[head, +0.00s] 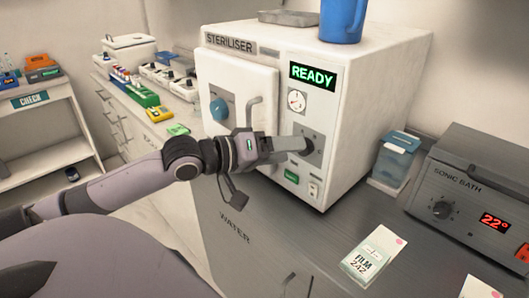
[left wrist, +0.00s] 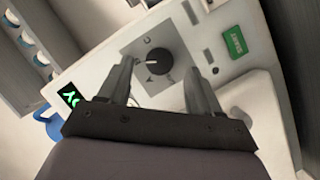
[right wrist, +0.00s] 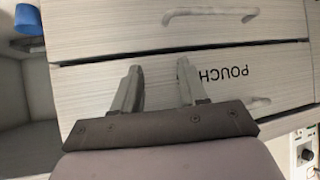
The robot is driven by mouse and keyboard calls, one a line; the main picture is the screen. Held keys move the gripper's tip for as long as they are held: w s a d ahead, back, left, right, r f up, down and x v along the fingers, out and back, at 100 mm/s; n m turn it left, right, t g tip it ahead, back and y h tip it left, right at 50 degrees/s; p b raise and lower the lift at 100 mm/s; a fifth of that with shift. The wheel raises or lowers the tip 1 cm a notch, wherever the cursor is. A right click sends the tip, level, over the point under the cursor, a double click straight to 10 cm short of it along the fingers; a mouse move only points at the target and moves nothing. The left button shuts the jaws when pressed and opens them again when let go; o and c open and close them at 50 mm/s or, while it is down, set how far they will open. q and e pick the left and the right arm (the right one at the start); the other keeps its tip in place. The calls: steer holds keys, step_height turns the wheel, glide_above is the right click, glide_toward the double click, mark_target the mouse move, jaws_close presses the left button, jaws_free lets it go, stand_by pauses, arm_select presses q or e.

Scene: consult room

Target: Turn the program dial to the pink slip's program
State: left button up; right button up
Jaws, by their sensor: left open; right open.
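The program dial (left wrist: 158,62) is a black round knob with a pale pointer mark on a grey plate (left wrist: 140,48) with small letters around it. The plate is on the front of the white steriliser (head: 350,120), whose display reads READY. My left gripper (head: 302,145) is at the dial; in the left wrist view its open fingers (left wrist: 158,82) stand either side of the dial's near side, with gaps showing. In the head view it mostly hides the dial. My right gripper (right wrist: 157,85) is open and empty.
A blue-lidded container (head: 396,160) and the sonic bath (head: 470,190) stand right of the steriliser. A POUCH drawer (right wrist: 220,90) faces my right gripper.

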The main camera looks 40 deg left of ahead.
arm_select(q)
steer(key=shift+v, duration=2.3)
steer(key=s+d+f+m+g+y, duration=0.1)
steer(key=s+f+m+g+y, duration=0.2)
steer(key=f, duration=0.6)
steer(key=s+d+f+g+y, duration=0.1)
steer(key=s+f+g, duration=0.1)
steer(key=s+f, duration=0.5)
steer(key=s+d+f+m+g+y, duration=0.2)
steer(key=s+d+f+m+g, duration=0.2)
steer(key=s+d+f+g, duration=0.35)
steer(key=w+d+f+t+h, duration=0.2)
steer(key=w+f+t, duration=0.3)
steer(key=f+t, duration=0.3)
step_height(320, 180, down, 3)
steer(key=shift+w+d+f+m+t, duration=0.1)
steer(key=shift+w+d+m+t, duration=0.3)
steer(key=shift+d, duration=0.2)
